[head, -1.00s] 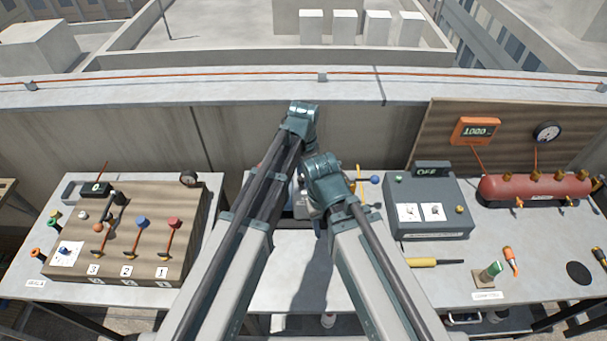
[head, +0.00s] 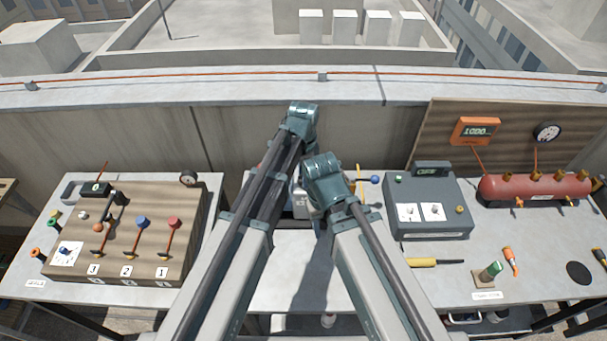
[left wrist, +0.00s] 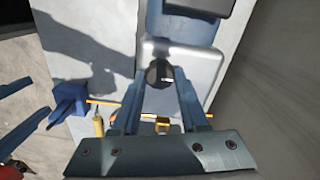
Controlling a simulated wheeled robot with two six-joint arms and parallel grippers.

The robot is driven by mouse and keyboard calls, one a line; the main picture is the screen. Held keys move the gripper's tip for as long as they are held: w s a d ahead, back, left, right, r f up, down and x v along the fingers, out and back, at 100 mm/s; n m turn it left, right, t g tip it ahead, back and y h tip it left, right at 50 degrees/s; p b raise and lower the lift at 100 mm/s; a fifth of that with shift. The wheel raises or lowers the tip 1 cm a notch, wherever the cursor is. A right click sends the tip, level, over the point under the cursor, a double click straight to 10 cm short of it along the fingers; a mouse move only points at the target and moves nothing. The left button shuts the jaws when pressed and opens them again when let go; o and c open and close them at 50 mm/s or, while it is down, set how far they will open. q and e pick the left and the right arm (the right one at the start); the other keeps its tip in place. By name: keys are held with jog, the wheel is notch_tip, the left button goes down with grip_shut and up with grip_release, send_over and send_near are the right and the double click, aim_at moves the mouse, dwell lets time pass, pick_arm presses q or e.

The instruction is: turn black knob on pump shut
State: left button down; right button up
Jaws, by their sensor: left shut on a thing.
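The black knob (left wrist: 160,73) shows in the left wrist view on the light grey, rounded face of the pump (left wrist: 205,65). My left gripper (left wrist: 160,80) has its two blue fingers on either side of the knob and is shut on it. In the head view my arms cover the knob and the gripper fingers. Only a pale, labelled part of the pump (head: 300,203) shows between the arms. Two spread blue fingers of my right gripper (left wrist: 38,96) show at the left edge of the left wrist view, apart and empty.
A wooden panel with levers (head: 125,235) stands on the left table. A grey control box (head: 430,208), a red tank (head: 535,188) and a yellow-handled tool (head: 425,262) are on the right. A concrete parapet (head: 230,90) runs behind.

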pick_arm(q)
jog(key=shift+c, duration=2.2)
grip_release()
jog(key=shift+r, duration=0.1)
notch_tip(320, 180, up, 14)
jog(key=p, duration=1.3)
jog(key=shift+f+p, duration=0.2)
jog(key=shift+p, duration=0.2)
